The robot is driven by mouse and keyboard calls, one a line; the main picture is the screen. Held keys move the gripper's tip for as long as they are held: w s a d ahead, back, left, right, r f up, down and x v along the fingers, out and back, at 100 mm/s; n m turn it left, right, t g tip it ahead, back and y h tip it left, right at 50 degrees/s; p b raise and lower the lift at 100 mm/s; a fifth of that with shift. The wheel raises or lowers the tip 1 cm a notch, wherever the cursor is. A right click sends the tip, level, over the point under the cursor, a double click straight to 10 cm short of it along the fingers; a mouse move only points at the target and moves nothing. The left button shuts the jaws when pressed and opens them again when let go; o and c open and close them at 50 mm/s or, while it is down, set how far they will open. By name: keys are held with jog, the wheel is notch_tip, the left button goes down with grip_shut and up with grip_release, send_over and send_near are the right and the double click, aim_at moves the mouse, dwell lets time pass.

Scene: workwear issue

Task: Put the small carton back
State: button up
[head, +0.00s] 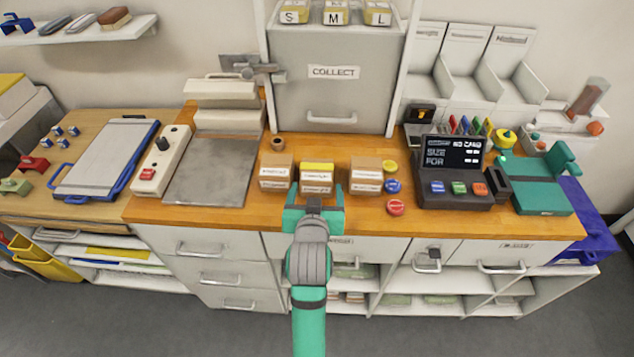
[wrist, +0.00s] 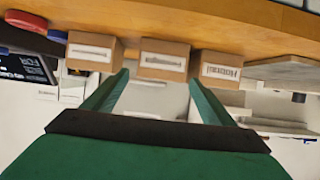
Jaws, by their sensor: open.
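Three small brown cartons with white labels stand in a row on the wooden counter: a left carton (head: 276,176), a middle carton (head: 317,180) with a yellow top, and a right carton (head: 366,177). Which one the task means I cannot tell. My gripper (head: 314,195) is open and empty at the counter's front edge, facing the middle carton. In the wrist view the middle carton (wrist: 163,62) shows beyond and between my fingertips (wrist: 158,78), with no clear contact. The other two cartons (wrist: 92,52) (wrist: 216,69) flank it, outside the fingers.
Red (head: 396,207), blue (head: 392,186) and yellow (head: 390,166) discs sit right of the cartons. A dark terminal (head: 453,172) stands farther right. A grey COLLECT cabinet (head: 335,95) rises behind. A grey plate (head: 212,172) lies left; bare wood is narrow around the cartons.

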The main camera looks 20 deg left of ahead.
jog(key=shift+v, duration=1.4)
